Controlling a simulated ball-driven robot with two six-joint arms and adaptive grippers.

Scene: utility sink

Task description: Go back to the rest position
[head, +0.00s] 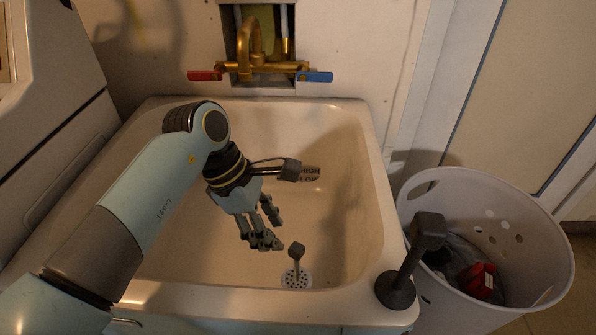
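My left gripper (275,228) hangs over the sink basin, with its arm coming in from the left. Its dark fingers are spread apart and nothing shows between them, so it looks open and empty. My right gripper is not in view. The cream utility sink (350,125) lies below the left gripper. A small dark grey knobbed piece (297,251) stands at the perforated drain (296,279), below and right of the fingertips and apart from them.
A dark grey piece with a round base and block top (410,258) stands on the sink's front right corner. A brass faucet (250,55) with red and blue handles is at the back. A white bin (520,225) holding a red item (478,281) stands to the right.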

